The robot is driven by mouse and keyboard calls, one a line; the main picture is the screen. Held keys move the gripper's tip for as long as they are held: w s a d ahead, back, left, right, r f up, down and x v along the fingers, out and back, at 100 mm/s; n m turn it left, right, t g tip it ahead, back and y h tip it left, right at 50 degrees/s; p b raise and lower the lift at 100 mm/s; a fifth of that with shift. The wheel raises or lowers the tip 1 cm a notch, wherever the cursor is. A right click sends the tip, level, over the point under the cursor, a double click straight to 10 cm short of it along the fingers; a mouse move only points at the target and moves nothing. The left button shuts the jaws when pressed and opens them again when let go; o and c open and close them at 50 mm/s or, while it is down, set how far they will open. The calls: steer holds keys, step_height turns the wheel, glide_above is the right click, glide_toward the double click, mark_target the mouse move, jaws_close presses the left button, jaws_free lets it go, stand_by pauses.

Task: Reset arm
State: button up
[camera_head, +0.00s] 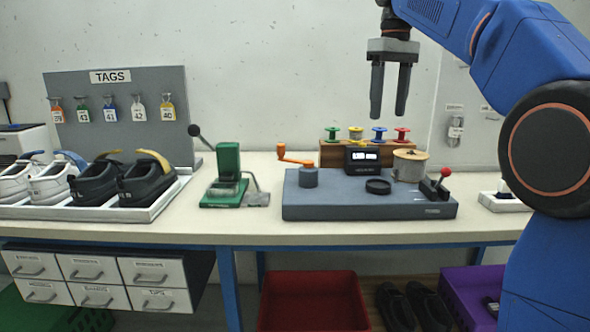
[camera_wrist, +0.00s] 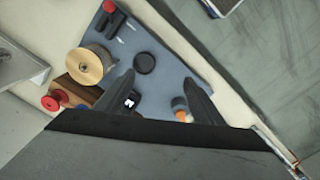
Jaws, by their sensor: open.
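My gripper (camera_head: 389,92) hangs in the air above the bench, its two dark fingers pointing down, apart and with nothing between them. In the wrist view my gripper (camera_wrist: 163,97) shows as two dark fingers over the grey-blue machine base. That base (camera_head: 330,207) stands on the bench and carries an orange-handled crank (camera_head: 308,177), a small dark display (camera_head: 362,158), a black round dish (camera_head: 378,186), a cord spool (camera_head: 410,165) and a red-knobbed lever (camera_head: 436,187). The spool (camera_wrist: 90,65) and dish (camera_wrist: 145,62) also show in the wrist view.
Shoes (camera_head: 93,182) sit in a white tray (camera_head: 150,208) at left, before a grey tag board (camera_head: 130,135). A green press (camera_head: 226,175) stands beside them. Coloured reels (camera_head: 378,134) sit on a wooden block behind the base. A red bin (camera_head: 314,300) is below the bench.

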steer(key=s+d+f+m+t, duration=0.2)
steer(key=s+d+f+m, duration=0.1)
steer(key=s+f, duration=1.3)
steer(key=s+d+f+m+t, duration=0.2)
steer(key=s+d+f+m, duration=0.1)
steer(key=s+f, duration=1.3)
step_height(320, 180, down, 6)
steer(key=shift+s+d+f+m+t, duration=0.1)
steer(key=shift+s+d+m+t, duration=0.2)
steer(key=shift+s+d, duration=0.05)
